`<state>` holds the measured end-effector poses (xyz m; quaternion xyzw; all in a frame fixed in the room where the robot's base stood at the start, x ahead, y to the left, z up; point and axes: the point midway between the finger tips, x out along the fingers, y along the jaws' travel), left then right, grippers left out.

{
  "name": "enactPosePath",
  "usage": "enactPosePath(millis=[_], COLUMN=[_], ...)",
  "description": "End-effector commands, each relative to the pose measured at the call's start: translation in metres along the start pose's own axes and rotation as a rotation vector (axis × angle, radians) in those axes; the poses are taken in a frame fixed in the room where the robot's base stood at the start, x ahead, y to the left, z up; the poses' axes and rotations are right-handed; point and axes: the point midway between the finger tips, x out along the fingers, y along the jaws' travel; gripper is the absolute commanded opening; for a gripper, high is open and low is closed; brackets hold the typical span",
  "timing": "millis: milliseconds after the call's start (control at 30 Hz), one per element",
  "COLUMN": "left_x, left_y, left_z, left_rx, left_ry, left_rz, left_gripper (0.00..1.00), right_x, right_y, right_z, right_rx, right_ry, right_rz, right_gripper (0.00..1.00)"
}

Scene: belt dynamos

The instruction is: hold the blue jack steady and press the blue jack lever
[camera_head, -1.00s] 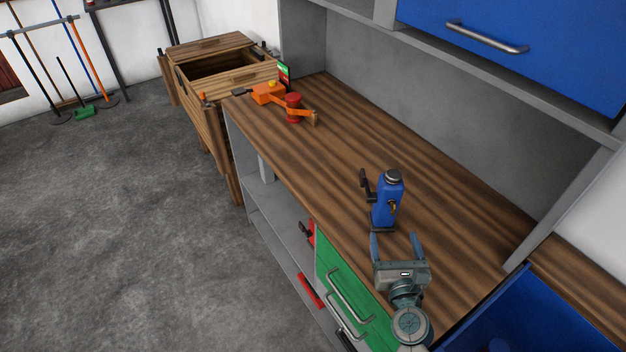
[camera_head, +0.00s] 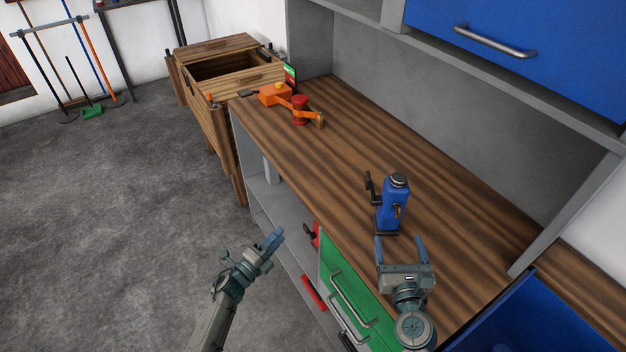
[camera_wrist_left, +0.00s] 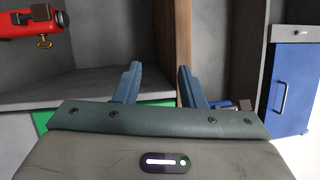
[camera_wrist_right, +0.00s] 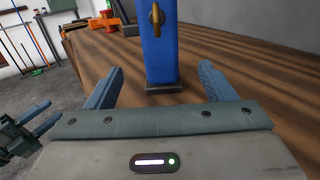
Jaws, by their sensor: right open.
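The blue jack (camera_head: 392,207) stands upright on the wooden worktop, with a dark lever (camera_head: 370,186) on its left side and a brass key-like part low on its front. My right gripper (camera_head: 399,240) is open and empty, just in front of the jack's base. In the right wrist view the jack's lower body (camera_wrist_right: 160,45) shows beyond and between the open fingers, not visibly gripped; its top is cut off. My left gripper (camera_head: 274,238) is off the worktop's front edge, left of the jack. Its fingers (camera_wrist_left: 160,70) are apart with nothing between them.
An orange tool with a red cylinder (camera_head: 300,108) lies at the worktop's far left end. A red jack-like object (camera_wrist_left: 25,22) is on the shelf below. A green drawer (camera_head: 345,290) and a wooden crate (camera_head: 215,75) are nearby. The worktop's middle is clear.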

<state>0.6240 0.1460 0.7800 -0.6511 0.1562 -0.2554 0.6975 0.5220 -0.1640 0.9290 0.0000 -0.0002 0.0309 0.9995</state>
Motion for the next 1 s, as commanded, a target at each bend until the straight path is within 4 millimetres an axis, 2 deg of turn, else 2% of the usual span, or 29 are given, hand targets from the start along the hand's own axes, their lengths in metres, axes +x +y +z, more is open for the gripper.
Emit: enactPosePath(millis=[33, 200, 300, 400, 500, 600, 833, 1000], left_x=[0.018, 0.063, 0.08, 0.088, 0.091, 0.091, 0.09, 0.09], left_y=[-0.028, -0.118, -0.168, -0.205, -0.228, -0.239, -0.245, -0.245], left_z=[-0.001, -0.019, -0.035, -0.048, -0.056, -0.06, -0.062, -0.062], left_rx=[0.1, 0.514, 0.789, 1.042, 1.224, 1.335, 1.4, 1.397], left_ry=[0.057, 0.276, 0.413, 0.535, 0.626, 0.685, 0.721, 0.719], left_rz=[-0.061, -0.277, -0.416, -0.538, -0.623, -0.673, -0.702, -0.701], left_gripper=[0.36, 0.36, 0.36, 0.36, 0.36, 0.36, 0.36, 0.36], right_x=[0.0, 0.0, 0.0, 0.0, 0.0, 0.0, 0.002, 0.018], right_y=[0.0, 0.0, 0.0, 0.0, 0.0, 0.0, 0.0, 0.0], right_z=[0.0, 0.0, 0.0, 0.0, 0.0, 0.0, 0.0, 0.001], right_rx=[0.0, 0.0, 0.0, 0.0, 0.0, 0.0, -0.001, -0.003], right_ry=[0.0, 0.0, 0.0, 0.0, 0.0, 0.0, 0.0, -0.002], right_rz=[0.0, 0.0, 0.0, 0.0, 0.0, 0.0, 0.0, 0.001], right_gripper=[0.76, 0.76, 0.76, 0.76, 0.76, 0.76, 0.76, 0.76])
